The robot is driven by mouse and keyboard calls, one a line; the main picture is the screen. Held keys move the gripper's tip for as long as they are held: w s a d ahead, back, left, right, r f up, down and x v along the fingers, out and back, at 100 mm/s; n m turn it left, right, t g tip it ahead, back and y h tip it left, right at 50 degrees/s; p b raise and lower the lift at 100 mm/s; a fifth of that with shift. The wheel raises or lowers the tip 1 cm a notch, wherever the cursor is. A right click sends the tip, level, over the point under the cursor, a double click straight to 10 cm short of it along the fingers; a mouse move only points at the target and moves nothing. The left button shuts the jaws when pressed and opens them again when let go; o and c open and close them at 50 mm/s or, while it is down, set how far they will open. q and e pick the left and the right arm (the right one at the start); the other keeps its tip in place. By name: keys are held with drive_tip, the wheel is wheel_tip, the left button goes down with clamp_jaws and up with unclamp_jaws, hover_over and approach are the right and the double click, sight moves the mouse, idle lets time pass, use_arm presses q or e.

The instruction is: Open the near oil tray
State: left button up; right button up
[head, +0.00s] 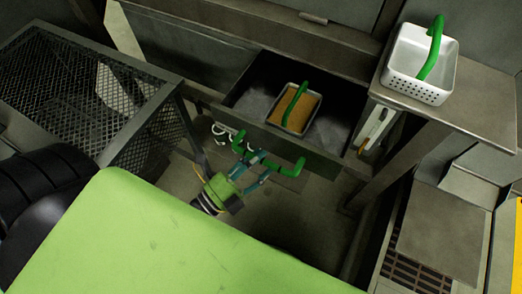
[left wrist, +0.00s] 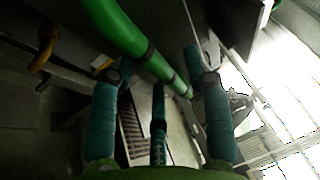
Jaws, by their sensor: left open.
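The oil tray (head: 318,157) is a dark metal drawer in the head view, and its inside shows from above. A green bar handle (head: 279,168) is on its front. My left gripper (head: 258,164) is at the left part of this handle, with its teal fingers apart. In the left wrist view, the green handle (left wrist: 125,38) runs diagonally across the space by the open fingers of the left gripper (left wrist: 158,95). I cannot tell whether the fingers touch it. My right gripper is not in view.
A white basket (head: 277,116) with a green handle and brown contents sits in the tray. Another white basket (head: 402,84) stands on the metal ledge (head: 478,97) at the right. A black mesh guard (head: 55,92) is at the left. White hooks (head: 222,131) hang beside the tray.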

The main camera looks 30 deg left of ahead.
use_arm(q)
drive_tip(key=v, duration=1.1)
wheel_tip(320, 180, down, 22)
drive_tip(key=a+n+g+y+p, duration=0.25)
drive_tip(key=n+g+y, duration=0.4)
drive_tip(key=n, duration=0.55)
drive_tip(key=s+f+n+g+y+p, duration=0.2)
drive_tip(key=s+f+n+g, duration=0.7)
drive_tip(key=s+f, duration=0.5)
drive_tip(key=shift+s+a+f+g, duration=0.25)
drive_tip(key=shift+s+f+g, duration=0.15)
drive_tip(key=shift+s+g, duration=0.4)
